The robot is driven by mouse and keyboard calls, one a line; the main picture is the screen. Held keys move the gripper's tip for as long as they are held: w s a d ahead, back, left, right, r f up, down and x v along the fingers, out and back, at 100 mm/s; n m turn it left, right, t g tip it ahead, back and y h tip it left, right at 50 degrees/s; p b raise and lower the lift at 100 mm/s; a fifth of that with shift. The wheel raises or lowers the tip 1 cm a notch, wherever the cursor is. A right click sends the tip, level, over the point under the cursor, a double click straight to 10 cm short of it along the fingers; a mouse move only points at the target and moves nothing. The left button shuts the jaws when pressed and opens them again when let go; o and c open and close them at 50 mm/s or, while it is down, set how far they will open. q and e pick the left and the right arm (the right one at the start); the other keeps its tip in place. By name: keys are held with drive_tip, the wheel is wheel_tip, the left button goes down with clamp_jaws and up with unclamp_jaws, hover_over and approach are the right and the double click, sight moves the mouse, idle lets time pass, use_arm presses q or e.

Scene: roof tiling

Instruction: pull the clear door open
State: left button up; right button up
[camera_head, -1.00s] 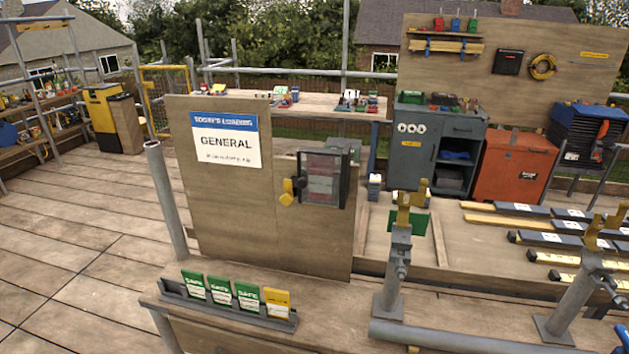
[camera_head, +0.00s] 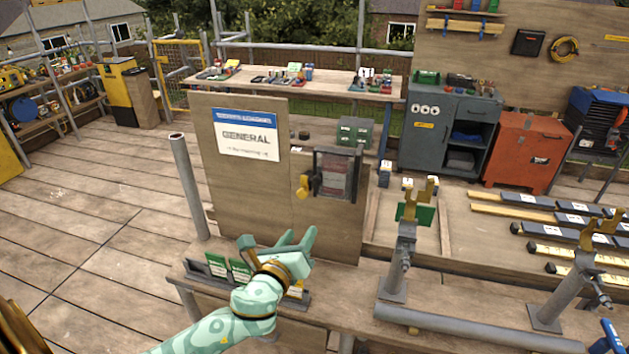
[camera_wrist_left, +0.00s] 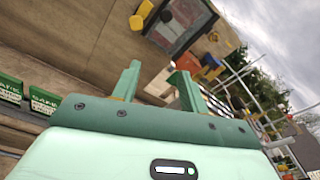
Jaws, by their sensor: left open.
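The clear door (camera_head: 337,174) has a dark frame and sits on the wooden board, to the right of the sign. It looks shut, and reddish and grey shapes show behind it. A yellow knob (camera_head: 304,190) on a dark mount is at its left side. In the left wrist view the door (camera_wrist_left: 182,24) is at the top, with the yellow knob (camera_wrist_left: 137,22) at its left. My left gripper (camera_head: 301,236) is open and empty, below and in front of the door, apart from it. My right gripper is not in view.
The wooden board (camera_head: 235,185) carries a GENERAL sign (camera_head: 246,136). A rack of green and yellow cards (camera_head: 217,266) stands on the bench below, partly hidden by my left arm. A grey post with a yellow bracket (camera_head: 404,245) stands to the right of the door.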

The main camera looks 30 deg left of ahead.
use_arm(q)
wheel_tip(320, 180, up, 3)
drive_tip(key=m, duration=0.3)
drive_tip(key=m+y+b, duration=0.1)
drive_tip(key=m, duration=0.1)
approach(317, 181)
drive_tip(key=shift+t, duration=0.4)
drive_tip(key=x, duration=0.8)
drive_tip(key=shift+w+f, duration=0.1)
drive_tip(key=shift+f, duration=0.2)
drive_tip(key=shift+n, duration=0.3)
clamp_jaws()
